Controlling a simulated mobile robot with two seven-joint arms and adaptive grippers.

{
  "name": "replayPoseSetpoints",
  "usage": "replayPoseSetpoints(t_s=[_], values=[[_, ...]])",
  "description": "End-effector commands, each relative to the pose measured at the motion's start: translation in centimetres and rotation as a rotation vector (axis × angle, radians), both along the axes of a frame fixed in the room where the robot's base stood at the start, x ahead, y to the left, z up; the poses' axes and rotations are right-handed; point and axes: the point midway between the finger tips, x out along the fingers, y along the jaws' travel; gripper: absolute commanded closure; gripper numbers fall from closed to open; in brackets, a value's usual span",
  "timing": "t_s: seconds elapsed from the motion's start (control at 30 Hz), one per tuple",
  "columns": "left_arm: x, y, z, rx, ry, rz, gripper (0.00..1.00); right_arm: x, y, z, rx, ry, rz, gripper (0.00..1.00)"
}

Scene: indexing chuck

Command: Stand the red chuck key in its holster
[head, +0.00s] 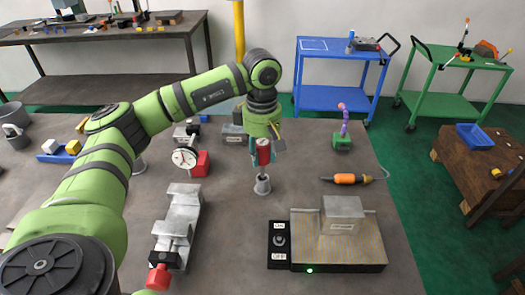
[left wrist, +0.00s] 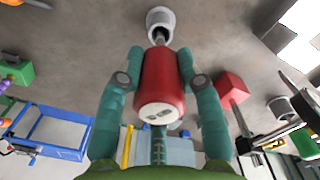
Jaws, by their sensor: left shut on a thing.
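The red chuck key (head: 263,151) is held upright, red handle up and thin metal shaft down. My left gripper (head: 264,146) is shut on the handle, with a teal finger on each side of it. The holster, a small grey cup (head: 262,186), stands on the bench directly below the key. In the left wrist view the red handle (left wrist: 160,82) sits between the fingers (left wrist: 159,56), and the shaft reaches to the mouth of the holster (left wrist: 160,20). I cannot tell whether the shaft's tip is inside. My right gripper is not in view.
A dial gauge (head: 184,158) and red block (head: 201,164) stand left of the holster. A grey vise (head: 181,222) lies nearer on the left. A grey machine block (head: 342,214) with a switch box is at front right. An orange-handled tool (head: 346,178) lies right.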

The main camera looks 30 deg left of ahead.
Motion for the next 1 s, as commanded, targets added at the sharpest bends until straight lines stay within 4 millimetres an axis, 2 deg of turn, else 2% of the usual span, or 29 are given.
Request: replayPoseSetpoints(t_s=[0.73,0.77,0.8,0.83,1.0], values=[[0.0,0.0,-1.9,0.000,-0.001,0.000,1.00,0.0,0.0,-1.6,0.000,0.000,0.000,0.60],[0.0,0.0,-1.8,0.000,-0.001,0.000,0.56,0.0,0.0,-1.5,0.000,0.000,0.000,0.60],[0.0,0.0,-1.8,0.000,-0.001,0.000,0.40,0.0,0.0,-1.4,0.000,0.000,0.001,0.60],[0.0,0.0,-1.8,0.000,-0.001,0.000,0.36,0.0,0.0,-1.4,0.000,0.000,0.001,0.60],[0.0,0.0,-1.8,0.000,-0.001,0.000,0.36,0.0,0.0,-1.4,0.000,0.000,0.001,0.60]])
